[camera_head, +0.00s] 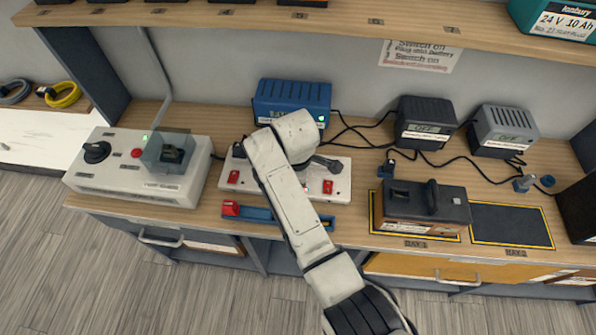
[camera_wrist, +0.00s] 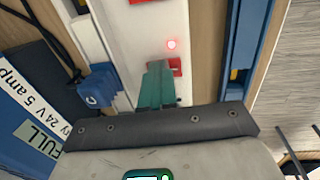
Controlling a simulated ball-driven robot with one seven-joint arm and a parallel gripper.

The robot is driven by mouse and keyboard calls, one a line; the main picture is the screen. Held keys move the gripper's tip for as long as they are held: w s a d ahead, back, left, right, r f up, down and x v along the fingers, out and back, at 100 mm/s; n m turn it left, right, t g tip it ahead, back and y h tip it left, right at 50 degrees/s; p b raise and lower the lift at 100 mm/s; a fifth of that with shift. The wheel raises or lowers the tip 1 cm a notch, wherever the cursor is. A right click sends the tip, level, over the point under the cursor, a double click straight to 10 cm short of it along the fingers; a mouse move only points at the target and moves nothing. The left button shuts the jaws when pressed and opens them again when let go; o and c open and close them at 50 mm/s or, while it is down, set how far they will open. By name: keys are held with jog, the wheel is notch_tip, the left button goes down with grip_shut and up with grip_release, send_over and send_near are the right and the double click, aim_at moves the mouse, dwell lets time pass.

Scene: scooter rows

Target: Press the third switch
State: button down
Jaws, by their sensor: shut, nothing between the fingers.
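The white power strip (camera_head: 339,175) lies on the bench. Red switches show at its left (camera_head: 233,177) and right (camera_head: 327,187); my arm covers its middle. In the wrist view, the strip (camera_wrist: 150,30) runs up the picture. One red switch (camera_wrist: 177,66) lies right at the fingertips, partly covered by them, with a small red light (camera_wrist: 171,44) glowing beside it. Another red patch (camera_wrist: 145,1) shows at the top edge. My gripper (camera_wrist: 157,70) has its green fingers together, empty, over the switch. I cannot tell whether they touch it. The head view hides the fingers.
A blue charger (camera_head: 290,97) stands behind the strip. A grey box with a clear cover (camera_head: 140,165) is at left. A blue-and-red tool (camera_head: 256,213) lies in front. A dark battery (camera_head: 428,207) and two chargers with cables stand at right. A shelf (camera_head: 340,22) overhangs the back.

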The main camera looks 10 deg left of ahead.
jog(key=shift+s+p, duration=0.4)
jog(key=shift+s, duration=0.05)
jog(key=shift+r, duration=0.1)
jog(key=r+p, duration=0.4)
jog(key=shift+s+r+p, duration=0.25)
jog(key=shift+r+p, duration=0.1)
notch_tip(320, 180, up, 9)
jog(key=s+b, duration=0.1)
jog(key=b, duration=0.1)
jog(key=shift+d, duration=0.1)
